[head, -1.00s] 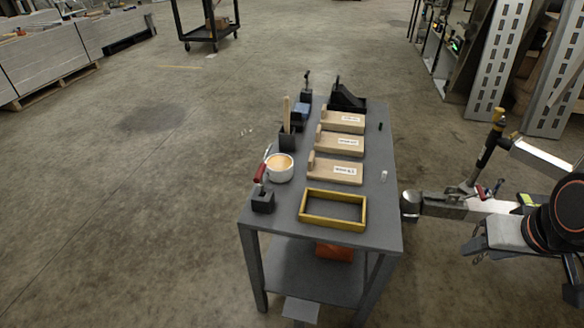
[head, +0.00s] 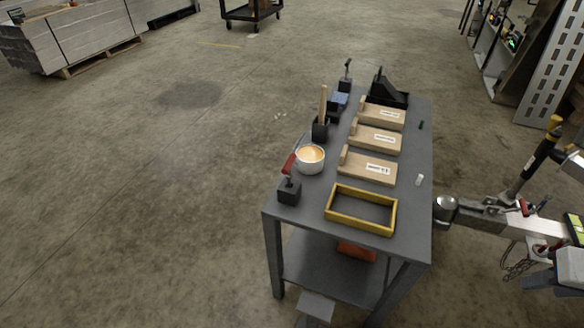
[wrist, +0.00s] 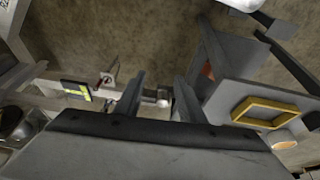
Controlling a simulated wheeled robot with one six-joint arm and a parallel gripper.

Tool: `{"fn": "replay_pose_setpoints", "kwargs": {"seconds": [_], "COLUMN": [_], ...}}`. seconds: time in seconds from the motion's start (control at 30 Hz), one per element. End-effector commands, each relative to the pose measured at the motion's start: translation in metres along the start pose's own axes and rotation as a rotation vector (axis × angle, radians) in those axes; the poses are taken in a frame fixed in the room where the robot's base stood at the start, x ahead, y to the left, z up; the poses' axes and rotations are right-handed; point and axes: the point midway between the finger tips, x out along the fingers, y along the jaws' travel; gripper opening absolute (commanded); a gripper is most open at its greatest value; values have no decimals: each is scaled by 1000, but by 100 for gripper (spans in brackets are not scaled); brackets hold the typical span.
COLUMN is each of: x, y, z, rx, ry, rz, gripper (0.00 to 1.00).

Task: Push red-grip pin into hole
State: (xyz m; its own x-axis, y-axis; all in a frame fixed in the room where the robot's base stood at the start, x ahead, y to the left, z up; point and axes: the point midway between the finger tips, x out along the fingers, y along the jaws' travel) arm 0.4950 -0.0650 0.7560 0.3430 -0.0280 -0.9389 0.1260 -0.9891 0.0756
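A small red part (head: 523,207) shows on the trailer's metal drawbar (head: 480,213) at the right of the head view. In the wrist view the red part (wrist: 104,78) sits by the drawbar, left of my gripper. It is too small to tell whether it is the pin's grip, and I cannot make out the hole. A red-handled tool (head: 289,164) also stands in a black block on the table. My gripper (wrist: 157,95) is open, its two fingers apart with nothing held. The drawbar's round end shows beyond the fingers, apart from them.
The grey table (head: 310,205) stands left of the drawbar. It holds a yellow frame (head: 361,220), wooden blocks (head: 366,170), a cup (head: 310,166) and black holders. An upright jack (head: 535,157) rises from the drawbar. The floor left of the table is clear.

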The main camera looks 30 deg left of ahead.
Motion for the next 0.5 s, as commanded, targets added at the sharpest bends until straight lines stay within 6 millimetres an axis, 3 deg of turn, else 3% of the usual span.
{"fn": "replay_pose_setpoints", "kwargs": {"seconds": [0.27,0.5], "x": [9,20], "y": [-8,-20], "z": [-6,-20], "rx": [-188,-471], "ry": [-80,-180], "rz": [33,99], "gripper": [36,36]}}
